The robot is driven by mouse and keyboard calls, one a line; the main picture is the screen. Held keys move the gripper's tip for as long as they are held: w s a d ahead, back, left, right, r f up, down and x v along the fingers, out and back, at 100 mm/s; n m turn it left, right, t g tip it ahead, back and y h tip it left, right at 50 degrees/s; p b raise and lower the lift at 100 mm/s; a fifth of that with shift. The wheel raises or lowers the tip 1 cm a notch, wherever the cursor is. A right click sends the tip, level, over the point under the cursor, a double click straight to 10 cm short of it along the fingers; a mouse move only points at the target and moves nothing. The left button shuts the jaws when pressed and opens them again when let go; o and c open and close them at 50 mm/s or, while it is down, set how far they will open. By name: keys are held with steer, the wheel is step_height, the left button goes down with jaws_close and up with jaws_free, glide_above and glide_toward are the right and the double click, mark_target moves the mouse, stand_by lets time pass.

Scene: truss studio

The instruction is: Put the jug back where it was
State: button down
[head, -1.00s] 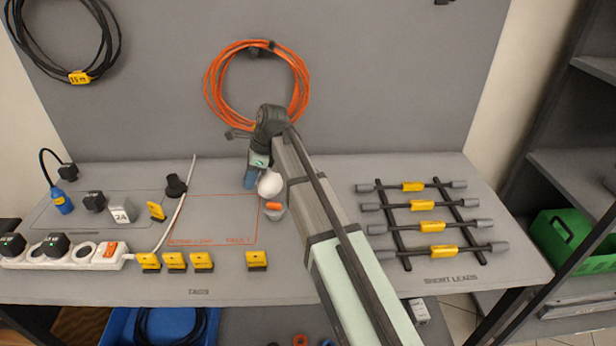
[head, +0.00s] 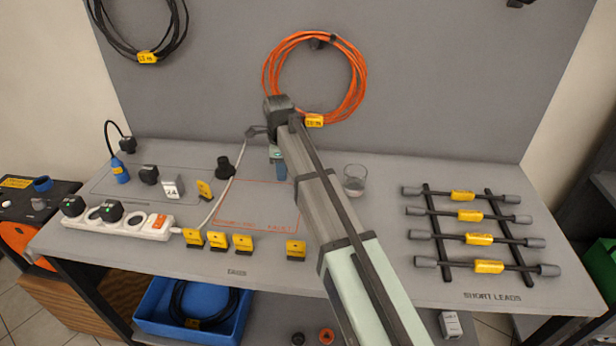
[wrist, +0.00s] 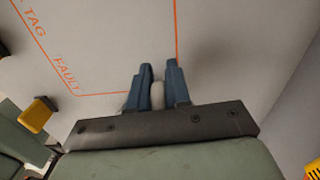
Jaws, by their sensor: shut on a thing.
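A clear glass vessel (head: 355,180) stands on the bench right of my arm in the head view; it may be the jug, but I cannot tell. My gripper (head: 280,170) is above the red-outlined tag area, apart from the vessel, its fingers partly hidden by my arm. In the wrist view, the blue fingers (wrist: 157,82) are shut on a slim pale thing (wrist: 157,95). Only its rounded end shows; the rest is hidden. The tag area (head: 245,213) shows red lettering and no vessel on its visible part.
Yellow tags (head: 218,240) line the bench front. A white power strip (head: 120,220) and blue plug (head: 120,172) are at left. Short leads (head: 480,238) lie on black bars at right. An orange cable coil (head: 272,82) hangs behind my arm. Bench between vessel and leads is clear.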

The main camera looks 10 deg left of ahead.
steer(key=w+a+r, duration=0.3)
steer(key=a+r, duration=0.4)
steer(key=a, duration=0.2)
steer(key=shift+m, duration=0.5)
steer(key=shift+s+f, duration=0.15)
steer(key=shift+f, duration=2.35)
steer(key=shift+s+f, duration=0.1)
steer(key=shift+f, duration=2.35)
steer(key=shift+f, duration=0.15)
steer(key=c, duration=1.1)
jaws_free()
step_height(320, 180, up, 12)
steer(key=shift+r, duration=0.15)
